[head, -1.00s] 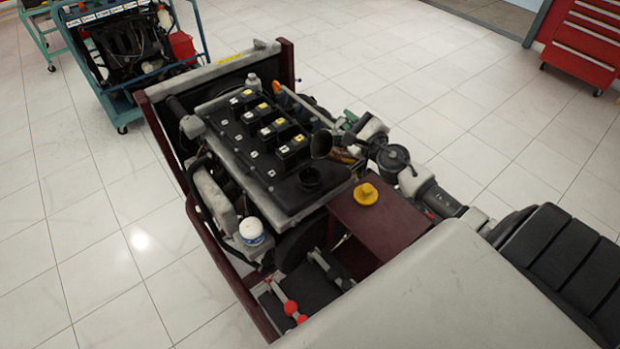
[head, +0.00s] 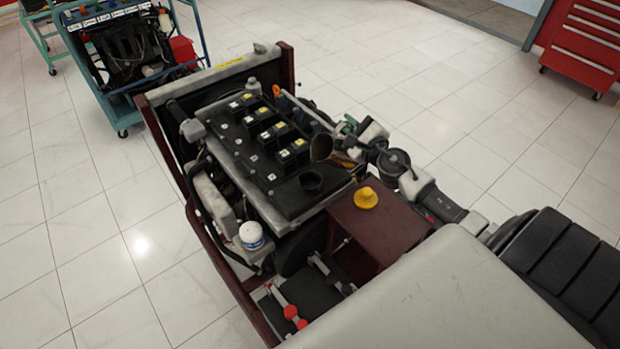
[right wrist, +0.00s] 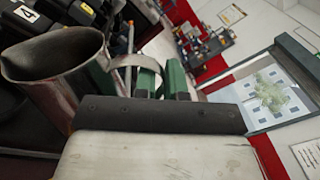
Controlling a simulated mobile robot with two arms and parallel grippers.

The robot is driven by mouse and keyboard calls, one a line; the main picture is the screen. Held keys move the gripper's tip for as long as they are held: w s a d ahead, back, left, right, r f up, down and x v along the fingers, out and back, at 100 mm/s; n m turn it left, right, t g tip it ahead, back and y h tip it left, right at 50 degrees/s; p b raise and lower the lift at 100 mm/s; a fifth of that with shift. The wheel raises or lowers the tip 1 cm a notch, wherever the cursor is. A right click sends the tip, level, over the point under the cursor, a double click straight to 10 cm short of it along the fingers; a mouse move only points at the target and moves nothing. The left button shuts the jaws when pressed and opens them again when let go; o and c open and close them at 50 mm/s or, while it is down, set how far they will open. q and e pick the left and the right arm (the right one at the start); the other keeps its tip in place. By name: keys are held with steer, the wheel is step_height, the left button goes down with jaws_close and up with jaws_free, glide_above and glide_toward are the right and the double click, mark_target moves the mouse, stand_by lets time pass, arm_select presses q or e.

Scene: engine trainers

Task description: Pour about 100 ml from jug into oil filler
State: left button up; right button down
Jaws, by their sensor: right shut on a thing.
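My right gripper (head: 347,152) is shut on the handle of a dark metal jug (head: 322,147). In the right wrist view, the green fingers (right wrist: 163,80) close on the handle and the wide mouth of the jug (right wrist: 55,85) shows at left. The jug is above the right end of the black engine cover, behind and slightly right of the round black oil filler (head: 311,181). Its mouth faces left and it looks tilted. No liquid stream is visible, and the level inside cannot be seen. My left gripper is not in view.
A yellow cap (head: 365,198) lies on a dark red box (head: 376,228) right of the filler. A white-and-blue container (head: 251,235) is at the engine's left front. A blue-framed trainer (head: 125,105) stands behind, with open floor around.

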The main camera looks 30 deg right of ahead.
steer(key=shift+d+m, duration=0.25)
steer(key=shift+m, duration=0.15)
steer(key=shift+d+f+m+b, duration=0.5)
steer(key=shift+f+m+b, duration=0.3)
steer(key=shift+b, duration=0.25)
steer(key=d+f+m+b, duration=0.6)
steer(key=m, duration=0.1)
steer(key=shift+d+m, duration=0.15)
steer(key=shift+m, duration=0.15)
